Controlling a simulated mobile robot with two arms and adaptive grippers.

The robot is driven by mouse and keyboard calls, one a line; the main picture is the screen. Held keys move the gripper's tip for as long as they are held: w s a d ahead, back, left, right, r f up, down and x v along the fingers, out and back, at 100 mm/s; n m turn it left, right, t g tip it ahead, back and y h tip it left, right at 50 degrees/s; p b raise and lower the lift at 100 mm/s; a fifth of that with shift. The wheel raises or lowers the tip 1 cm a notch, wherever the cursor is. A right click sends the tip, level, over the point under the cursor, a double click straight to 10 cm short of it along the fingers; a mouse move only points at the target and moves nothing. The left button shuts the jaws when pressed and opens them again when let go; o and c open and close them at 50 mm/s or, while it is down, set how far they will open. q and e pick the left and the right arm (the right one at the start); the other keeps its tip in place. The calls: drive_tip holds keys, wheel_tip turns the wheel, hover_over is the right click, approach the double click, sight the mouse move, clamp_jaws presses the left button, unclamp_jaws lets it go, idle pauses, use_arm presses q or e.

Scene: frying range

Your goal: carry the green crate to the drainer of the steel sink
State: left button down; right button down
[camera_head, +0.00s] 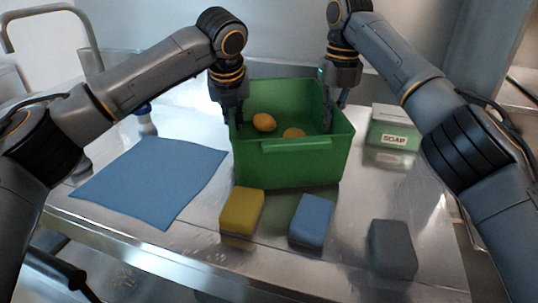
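The green crate (290,166) stands upright at the middle of a steel worktop, with orange-brown round items (264,122) inside. I cannot tell whether its base touches the worktop. My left gripper (232,122) is at the crate's left wall, near the back corner. My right gripper (335,103) is at the right wall, with one finger inside the crate and the other beyond the rim. The fingers appear to straddle the walls, but whether they are closed on them is unclear. I cannot make out a sink or drainer.
A blue cloth (155,180) lies left of the crate. A yellow sponge (242,211), a blue sponge (311,219) and a grey block (392,249) lie in front. A green and white soap box (393,130) stands right. A metal rail (42,12) is at back left.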

use_arm(q)
drive_tip(key=shift+f, duration=0.4)
use_arm(e)
drive_tip(key=shift+f, duration=0.4)
use_arm(q)
drive_tip(key=c, duration=1.5)
unclamp_jaws()
use_arm(e)
drive_tip(key=c, duration=1.5)
unclamp_jaws()
drive_tip(key=shift+r, duration=0.1)
use_arm(q)
drive_tip(key=shift+r, duration=0.15)
